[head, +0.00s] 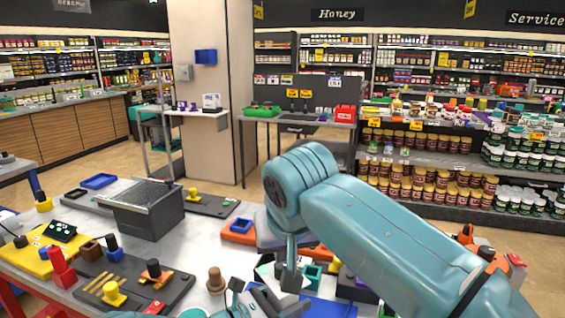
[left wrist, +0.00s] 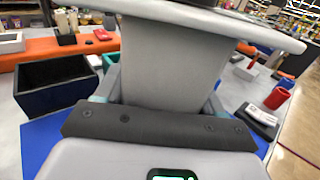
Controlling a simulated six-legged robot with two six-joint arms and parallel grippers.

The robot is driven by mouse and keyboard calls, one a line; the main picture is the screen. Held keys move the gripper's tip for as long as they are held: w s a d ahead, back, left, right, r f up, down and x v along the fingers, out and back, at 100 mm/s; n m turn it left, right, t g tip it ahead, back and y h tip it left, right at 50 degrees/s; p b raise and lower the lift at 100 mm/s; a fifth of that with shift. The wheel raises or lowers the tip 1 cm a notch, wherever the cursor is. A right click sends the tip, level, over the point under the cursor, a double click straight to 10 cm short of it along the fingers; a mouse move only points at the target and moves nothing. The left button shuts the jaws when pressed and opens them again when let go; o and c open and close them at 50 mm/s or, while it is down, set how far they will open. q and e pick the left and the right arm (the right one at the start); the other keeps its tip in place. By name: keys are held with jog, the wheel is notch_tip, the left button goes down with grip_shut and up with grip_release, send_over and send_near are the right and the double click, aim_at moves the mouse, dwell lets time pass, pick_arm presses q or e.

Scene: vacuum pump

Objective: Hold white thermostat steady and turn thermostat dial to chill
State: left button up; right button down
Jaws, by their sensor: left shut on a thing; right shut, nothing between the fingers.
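In the left wrist view a pale grey-white block with a wide flared top plate, which looks like the white thermostat (left wrist: 172,60), stands upright between the teal fingers of my left gripper (left wrist: 160,95). The gripper is shut on it. A dark piece, perhaps the dial, is cut off at the top edge, so its setting cannot be read. In the head view my right gripper (head: 290,278) points down, shut and empty, below the teal arm. The thermostat cannot be clearly made out there; my arm covers much of that area.
A red cup (left wrist: 277,98) is to the right. In the head view a grey bin (head: 145,212) and crowded boards (head: 130,290) fill the table's left. Store shelves stand behind.

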pick_arm(q)
jog(key=o, duration=1.3)
